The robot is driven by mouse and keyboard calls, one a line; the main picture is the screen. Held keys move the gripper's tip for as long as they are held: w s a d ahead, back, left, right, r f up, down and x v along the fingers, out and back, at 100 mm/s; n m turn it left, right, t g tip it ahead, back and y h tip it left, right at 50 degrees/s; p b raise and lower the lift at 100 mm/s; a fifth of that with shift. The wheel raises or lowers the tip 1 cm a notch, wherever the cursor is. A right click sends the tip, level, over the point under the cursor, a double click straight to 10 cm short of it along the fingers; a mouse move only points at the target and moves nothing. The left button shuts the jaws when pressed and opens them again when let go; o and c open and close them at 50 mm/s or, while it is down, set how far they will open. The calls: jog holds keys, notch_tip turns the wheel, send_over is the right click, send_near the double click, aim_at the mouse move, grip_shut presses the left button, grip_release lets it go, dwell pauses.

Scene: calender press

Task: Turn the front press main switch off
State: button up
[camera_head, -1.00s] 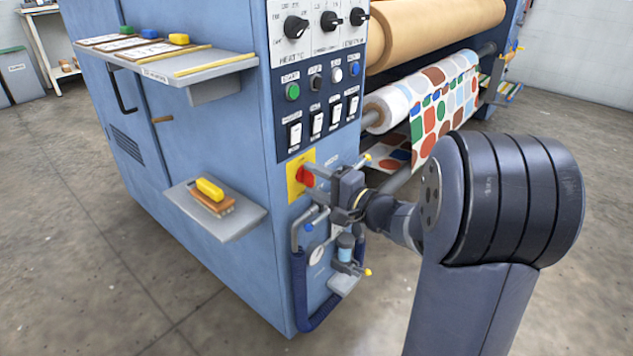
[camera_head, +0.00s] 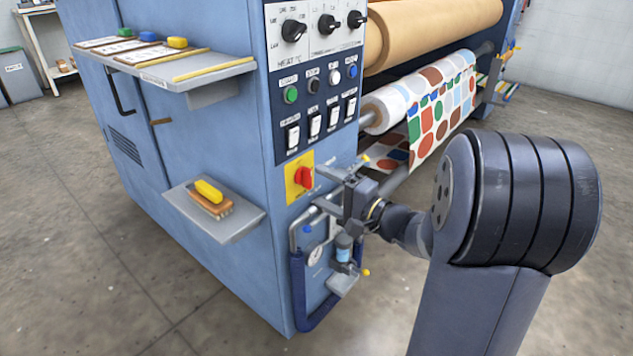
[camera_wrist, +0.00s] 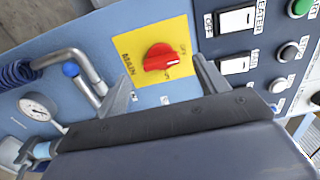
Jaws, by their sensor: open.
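The main switch is a red rotary knob (camera_head: 304,178) on a yellow plate (camera_head: 293,190), low on the press's front panel.
White rocker switches (camera_head: 315,124) and rotary dials (camera_head: 328,24) sit above. A pipe and gauge (camera_head: 315,256) are below the plate. A small shelf (camera_head: 245,226) with a yellow-handled brush juts out left. Printed fabric on a roll (camera_head: 420,115) is behind my wrist.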

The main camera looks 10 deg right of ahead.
aim_at(310, 181)
jog(key=p+v, duration=0.1)
jog(key=v, duration=0.6)
jog(key=shift+s, duration=0.15)
jog(key=b+x, duration=0.2)
jog(key=x, duration=0.8)
jog(key=shift+w+a, duration=0.15)
jog(key=shift+w, duration=0.2)
